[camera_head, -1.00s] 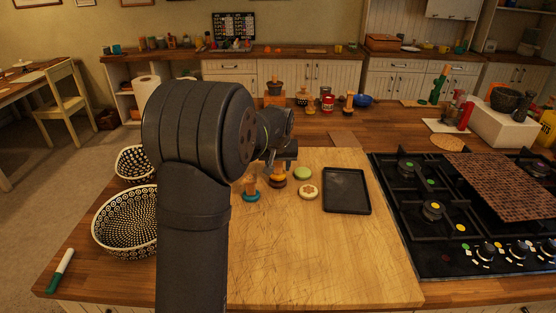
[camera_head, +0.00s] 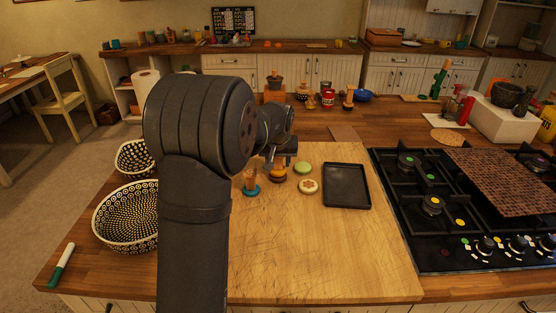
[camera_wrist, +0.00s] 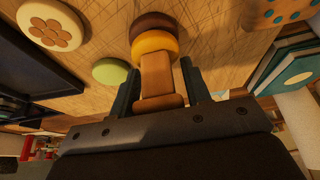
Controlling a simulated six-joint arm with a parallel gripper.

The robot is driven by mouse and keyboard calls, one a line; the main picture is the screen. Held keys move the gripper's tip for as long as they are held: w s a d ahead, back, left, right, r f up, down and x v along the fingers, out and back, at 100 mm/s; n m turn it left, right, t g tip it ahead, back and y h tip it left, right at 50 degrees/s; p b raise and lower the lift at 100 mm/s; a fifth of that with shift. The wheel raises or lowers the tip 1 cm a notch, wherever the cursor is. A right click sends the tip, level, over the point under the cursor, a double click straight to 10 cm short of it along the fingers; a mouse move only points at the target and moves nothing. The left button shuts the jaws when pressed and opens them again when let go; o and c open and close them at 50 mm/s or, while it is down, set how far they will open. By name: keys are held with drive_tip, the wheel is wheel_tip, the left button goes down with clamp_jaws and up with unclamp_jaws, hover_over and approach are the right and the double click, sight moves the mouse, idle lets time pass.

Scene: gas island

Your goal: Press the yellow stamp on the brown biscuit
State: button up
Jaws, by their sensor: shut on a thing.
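The yellow stamp (camera_head: 278,177) has a wooden handle and a round yellow base. My gripper (camera_head: 282,163) is shut on its handle, which shows clearly between the fingers in the wrist view (camera_wrist: 157,82). The yellow base (camera_wrist: 155,42) sits over the brown biscuit (camera_wrist: 152,20), whose dark rim shows beyond it. The two look in contact, though a small gap cannot be ruled out.
A flower-marked cream biscuit (camera_head: 308,186) and a green biscuit (camera_head: 303,168) lie to the right, then a black tray (camera_head: 346,186). All rest on the wooden board (camera_head: 320,250), whose front is clear. Patterned baskets (camera_head: 125,218) stand left.

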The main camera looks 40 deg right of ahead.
drive_tip(key=shift+f, duration=0.55)
idle(0.4)
drive_tip(key=shift+r, duration=3.6)
